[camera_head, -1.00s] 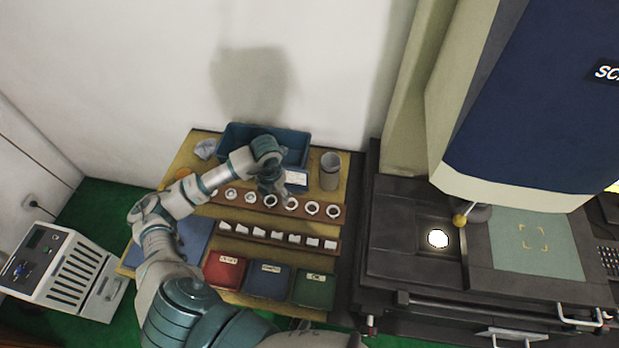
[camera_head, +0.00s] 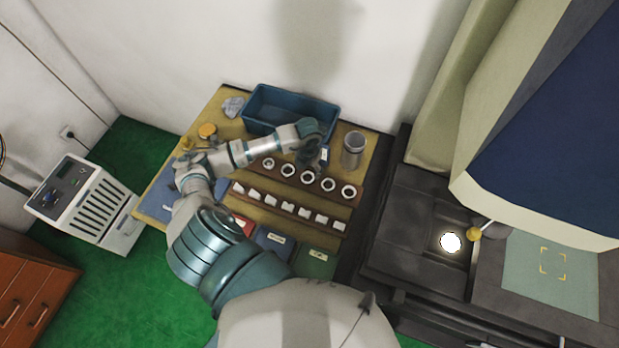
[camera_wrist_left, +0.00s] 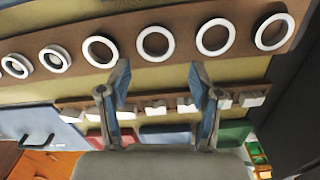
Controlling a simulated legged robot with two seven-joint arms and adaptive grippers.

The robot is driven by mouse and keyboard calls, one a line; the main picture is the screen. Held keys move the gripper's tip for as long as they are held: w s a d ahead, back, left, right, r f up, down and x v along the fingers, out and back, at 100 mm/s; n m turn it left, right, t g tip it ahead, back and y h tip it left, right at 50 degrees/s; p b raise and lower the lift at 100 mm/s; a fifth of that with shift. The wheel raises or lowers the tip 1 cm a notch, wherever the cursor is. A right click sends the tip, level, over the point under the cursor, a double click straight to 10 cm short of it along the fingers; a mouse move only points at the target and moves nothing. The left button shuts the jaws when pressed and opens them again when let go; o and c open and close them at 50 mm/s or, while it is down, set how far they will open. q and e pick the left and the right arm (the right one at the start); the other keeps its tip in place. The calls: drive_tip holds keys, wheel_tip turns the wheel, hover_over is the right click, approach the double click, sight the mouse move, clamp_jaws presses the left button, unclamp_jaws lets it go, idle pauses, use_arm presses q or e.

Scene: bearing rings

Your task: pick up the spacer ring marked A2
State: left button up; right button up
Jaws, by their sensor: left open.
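Several white rings stand in a row on a brown rack; one ring (camera_head: 308,177) is just below my left gripper (camera_head: 310,162) in the head view. In the left wrist view a ring (camera_wrist_left: 155,29) lies just beyond and between the spread fingertips of my left gripper (camera_wrist_left: 160,80). The gripper is open and nothing is between its fingers. No A2 mark can be read on any ring, so I cannot tell which ring carries it. My right gripper is not in view.
White tags or blocks line a second brown rack (camera_head: 267,198). A blue bin (camera_head: 262,119) and grey cup (camera_head: 353,150) stand behind. Blue (camera_head: 273,242) and green (camera_head: 315,262) trays lie in front. A dark machine (camera_head: 405,235) stands right.

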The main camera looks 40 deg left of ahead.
sight(308, 177)
use_arm(q)
drive_tip(key=f, duration=0.3)
drive_tip(key=a+f, duration=0.1)
drive_tip(key=f, duration=0.2)
drive_tip(key=shift+w+a, duration=0.15)
drive_tip(key=shift+a, duration=0.05)
drive_tip(key=shift+d, duration=0.25)
drive_tip(key=shift+d+r, duration=0.1)
drive_tip(key=shift+d, duration=0.1)
drive_tip(key=shift+c, duration=0.9)
drive_tip(key=shift+d, duration=0.15)
drive_tip(key=c, duration=0.8)
drive_tip(key=shift+a, duration=0.25)
